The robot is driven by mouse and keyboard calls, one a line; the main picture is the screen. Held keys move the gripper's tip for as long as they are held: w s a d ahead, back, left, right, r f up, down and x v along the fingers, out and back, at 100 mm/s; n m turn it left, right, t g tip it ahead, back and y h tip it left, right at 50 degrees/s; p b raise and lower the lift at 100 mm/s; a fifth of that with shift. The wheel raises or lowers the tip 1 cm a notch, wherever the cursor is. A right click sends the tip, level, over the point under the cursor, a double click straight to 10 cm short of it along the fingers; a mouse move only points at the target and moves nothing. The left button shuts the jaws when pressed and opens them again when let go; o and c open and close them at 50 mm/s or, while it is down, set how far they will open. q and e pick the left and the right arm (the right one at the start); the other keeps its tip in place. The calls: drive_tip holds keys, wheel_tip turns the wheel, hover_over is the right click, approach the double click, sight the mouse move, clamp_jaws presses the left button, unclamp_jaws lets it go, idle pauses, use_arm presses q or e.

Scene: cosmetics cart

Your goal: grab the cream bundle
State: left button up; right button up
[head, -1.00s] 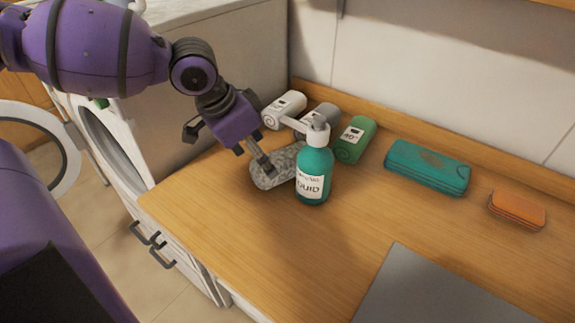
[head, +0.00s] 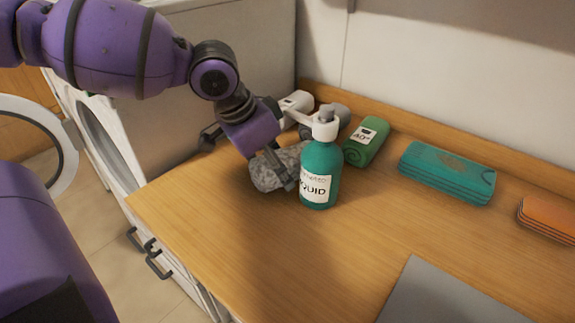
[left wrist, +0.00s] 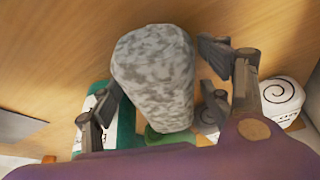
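A cream rolled bundle (head: 297,103) with a dark label lies at the back left of the wooden counter, partly hidden by my left arm. A white roll with a spiral end in the left wrist view (left wrist: 284,97) appears to be the same bundle. My left gripper (head: 280,172) is in front of it, low over a grey speckled lump (head: 262,176). In the left wrist view its fingers are spread on either side of the lump (left wrist: 155,75). A narrow gap shows at the right finger; contact at the left finger is unclear. My right gripper is not in view.
A teal pump bottle (head: 321,172) stands close right of the lump. A grey roll (head: 338,115) and green roll (head: 366,142) lie behind. Folded teal (head: 447,172) and orange (head: 548,217) cloths lie right. A grey panel (head: 450,293) is at front; the counter's front middle is clear.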

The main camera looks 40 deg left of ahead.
use_arm(q)
drive_tip(key=c, duration=1.2)
drive_tip(key=shift+o, duration=0.2)
drive_tip(key=shift+r, duration=0.1)
